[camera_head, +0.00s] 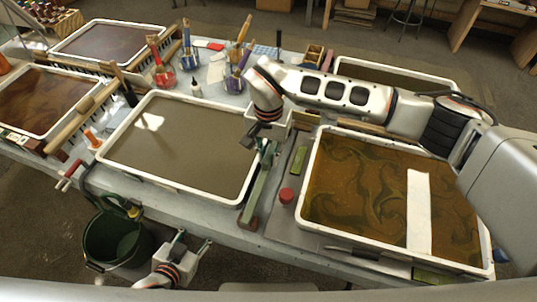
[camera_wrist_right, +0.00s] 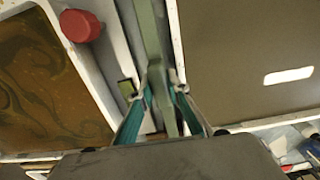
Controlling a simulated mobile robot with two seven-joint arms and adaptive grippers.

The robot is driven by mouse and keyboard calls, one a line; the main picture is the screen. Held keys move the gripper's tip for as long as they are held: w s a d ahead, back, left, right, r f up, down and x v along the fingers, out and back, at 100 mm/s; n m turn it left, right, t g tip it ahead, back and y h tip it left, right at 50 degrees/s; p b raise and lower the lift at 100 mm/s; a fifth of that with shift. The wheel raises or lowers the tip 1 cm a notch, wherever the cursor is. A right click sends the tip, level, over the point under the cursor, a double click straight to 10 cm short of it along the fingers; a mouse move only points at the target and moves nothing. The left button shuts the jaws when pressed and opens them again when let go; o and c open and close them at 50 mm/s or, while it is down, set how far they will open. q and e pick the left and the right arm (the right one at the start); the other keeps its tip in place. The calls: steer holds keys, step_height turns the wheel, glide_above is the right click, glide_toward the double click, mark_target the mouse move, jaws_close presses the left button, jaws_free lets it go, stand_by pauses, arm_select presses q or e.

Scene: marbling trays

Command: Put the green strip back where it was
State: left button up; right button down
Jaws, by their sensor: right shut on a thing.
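The long green strip (camera_head: 261,184) is in the narrow gap between the grey-filled tray (camera_head: 187,197) and the tray with marbled brown liquid (camera_head: 309,190). My right gripper (camera_head: 269,150) is shut on the strip near its far end. In the right wrist view the strip (camera_wrist_right: 149,35) passes between the two teal fingers of the gripper (camera_wrist_right: 160,95) and runs up the picture. I cannot tell whether the strip touches the table. My left gripper (camera_head: 195,240) is low at the front, below the table edge, empty with its fingers apart.
A red round cap (camera_head: 286,195) and a short olive block (camera_head: 299,160) are right of the strip. A white strip (camera_head: 419,215) lies in the marbled tray. Brush jars (camera_head: 188,58) and a small bottle (camera_head: 196,88) stand behind. A green bucket (camera_head: 117,242) is at front left.

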steer(key=shift+f, duration=0.2)
steer(key=c, duration=1.9)
jaws_free()
steer(key=shift+r, duration=0.1)
step_height(320, 180, up, 12)
steer(key=shift+r+b, duration=0.15)
steer(key=shift+b, duration=0.25)
